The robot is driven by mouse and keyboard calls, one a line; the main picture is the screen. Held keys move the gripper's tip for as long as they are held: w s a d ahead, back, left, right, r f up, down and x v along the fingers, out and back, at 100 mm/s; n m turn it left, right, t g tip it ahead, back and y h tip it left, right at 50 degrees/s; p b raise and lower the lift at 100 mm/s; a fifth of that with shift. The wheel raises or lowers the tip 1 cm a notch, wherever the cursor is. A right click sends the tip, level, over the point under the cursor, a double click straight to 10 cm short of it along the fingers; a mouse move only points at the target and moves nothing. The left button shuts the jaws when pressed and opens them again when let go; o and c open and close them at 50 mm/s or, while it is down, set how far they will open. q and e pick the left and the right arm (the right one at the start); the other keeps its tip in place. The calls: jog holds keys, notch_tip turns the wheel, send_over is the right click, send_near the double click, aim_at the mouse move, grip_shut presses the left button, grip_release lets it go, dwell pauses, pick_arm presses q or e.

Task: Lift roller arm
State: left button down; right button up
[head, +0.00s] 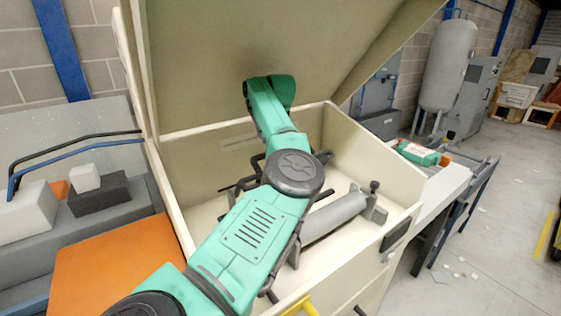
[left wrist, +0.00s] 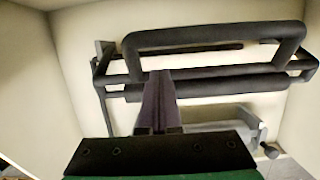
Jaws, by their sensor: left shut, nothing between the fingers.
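The roller arm appears to be the black tubular frame (left wrist: 215,87) inside the open cream cabinet. In the left wrist view its looped bar spans the upper middle. In the head view only parts of the frame (head: 238,186) show, as my green left arm covers much of it. A grey roller (head: 335,215) lies in the cabinet to the right of my arm. My left gripper (left wrist: 159,75) is shut and empty, its fingers overlapping the lower bar in the picture. I cannot tell whether they touch it. The gripper is hidden in the head view. My right gripper is out of view.
The cabinet's raised lid (head: 250,50) stands above my arm, and its side walls enclose the work space. An orange panel (head: 115,265) and grey blocks (head: 28,212) are at left. A white table (head: 445,185) with a green item stands at right. Open floor lies beyond.

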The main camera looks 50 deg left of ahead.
pick_arm(q)
jog(key=d+b, duration=0.2)
jog(key=d+r+b, duration=0.1)
jog(key=d+b, duration=0.1)
jog(key=shift+s+d, duration=0.15)
jog(key=shift+d, duration=0.05)
jog(key=d+r+b, duration=0.1)
jog(key=d+b, duration=0.3)
jog(key=d, duration=0.4)
jog(key=shift+s, duration=0.4)
jog(key=shift+d, duration=0.1)
